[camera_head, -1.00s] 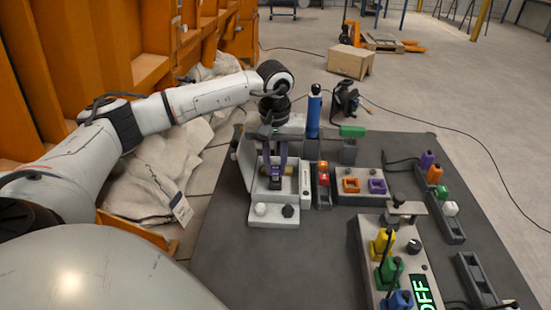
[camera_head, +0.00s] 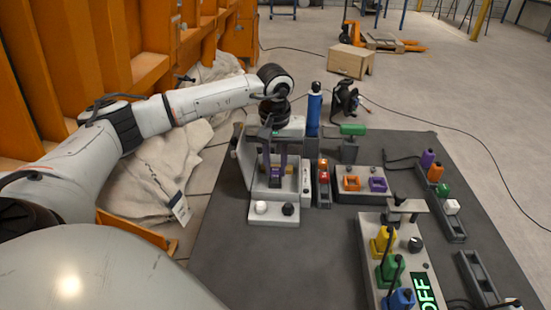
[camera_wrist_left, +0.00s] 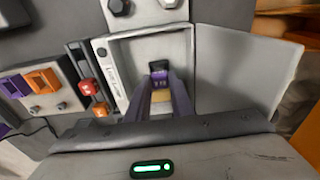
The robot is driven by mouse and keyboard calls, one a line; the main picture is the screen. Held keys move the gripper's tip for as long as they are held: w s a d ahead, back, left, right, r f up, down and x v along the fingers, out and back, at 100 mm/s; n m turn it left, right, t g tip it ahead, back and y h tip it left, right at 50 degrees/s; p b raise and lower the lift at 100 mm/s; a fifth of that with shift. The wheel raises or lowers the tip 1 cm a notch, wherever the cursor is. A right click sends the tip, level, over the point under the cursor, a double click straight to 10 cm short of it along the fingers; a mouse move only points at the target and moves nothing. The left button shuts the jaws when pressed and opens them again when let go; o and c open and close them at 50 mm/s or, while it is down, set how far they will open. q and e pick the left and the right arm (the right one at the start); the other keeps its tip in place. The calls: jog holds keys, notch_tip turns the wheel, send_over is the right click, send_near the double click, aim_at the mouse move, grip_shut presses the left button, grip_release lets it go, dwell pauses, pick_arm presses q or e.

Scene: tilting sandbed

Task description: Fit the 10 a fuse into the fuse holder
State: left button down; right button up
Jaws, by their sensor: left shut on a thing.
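My left gripper (camera_head: 275,172) reaches down into an open grey box, which I take for the fuse holder (camera_head: 258,192). In the left wrist view its purple fingers (camera_wrist_left: 161,90) are shut on a small dark and purple piece (camera_wrist_left: 159,76), low inside the box; I cannot read its rating or tell how deep it sits. A tan patch shows between the fingers. The open lid of the fuse holder (camera_wrist_left: 243,72) stands to the right in the wrist view. A red fuse (camera_head: 323,172) stands in a narrow rack beside the box, also seen in the wrist view (camera_wrist_left: 88,87).
A block with orange (camera_head: 352,184) and purple (camera_head: 378,184) sockets is to the right. A panel with yellow, green and blue plugs and an OFF display (camera_head: 427,292) stands nearer. A blue cylinder (camera_head: 314,110) stands behind the box. The mat left of the panel is clear.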

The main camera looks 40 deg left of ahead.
pick_arm(q)
jog(key=shift+f+b, duration=0.35)
jog(key=shift+f, duration=0.3)
jog(key=c, duration=1)
grip_release()
